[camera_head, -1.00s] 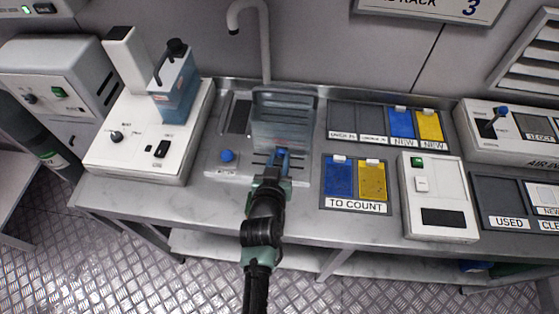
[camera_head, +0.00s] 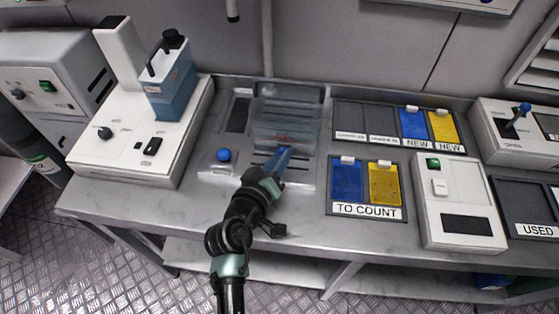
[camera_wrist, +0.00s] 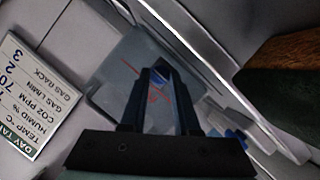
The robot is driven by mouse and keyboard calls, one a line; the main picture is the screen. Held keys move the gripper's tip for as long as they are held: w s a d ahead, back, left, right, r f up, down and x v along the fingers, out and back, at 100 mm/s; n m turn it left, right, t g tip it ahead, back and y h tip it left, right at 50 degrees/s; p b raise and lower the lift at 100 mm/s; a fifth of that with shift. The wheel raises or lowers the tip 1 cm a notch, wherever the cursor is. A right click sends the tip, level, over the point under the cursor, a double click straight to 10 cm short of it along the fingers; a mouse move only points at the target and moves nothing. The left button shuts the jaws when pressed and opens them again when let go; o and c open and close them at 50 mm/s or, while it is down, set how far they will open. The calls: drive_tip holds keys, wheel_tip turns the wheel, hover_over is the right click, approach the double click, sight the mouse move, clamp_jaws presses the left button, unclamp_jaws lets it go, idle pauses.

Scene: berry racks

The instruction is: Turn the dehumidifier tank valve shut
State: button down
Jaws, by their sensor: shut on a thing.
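A blue tank (camera_head: 170,85) with a black cap (camera_head: 173,38) stands on a white unit (camera_head: 112,165) at the left, with a black knob (camera_head: 104,132) on its front. Which part is the tank valve is unclear. My gripper (camera_head: 284,153) is well right of the tank, at the front of a clear cover (camera_head: 287,110) on the counter. In the wrist view my fingers (camera_wrist: 160,66) close together in front of the clear cover (camera_wrist: 115,85) and its red marking. They are shut, seemingly on the cover's front; the exact contact is hidden.
A blue button (camera_head: 224,155) sits left of the cover. A TO COUNT tray (camera_head: 368,211) with blue and yellow cards, and a white box (camera_head: 466,222), stand to the right. A blue-tipped lever (camera_head: 524,107) rises at the far right. A pipe (camera_head: 267,45) runs up the wall.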

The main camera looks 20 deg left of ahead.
idle(0.4)
drive_tip(key=c, duration=0.6)
unclamp_jaws()
drive_tip(key=shift+c, duration=0.2)
drive_tip(key=v, duration=1.3)
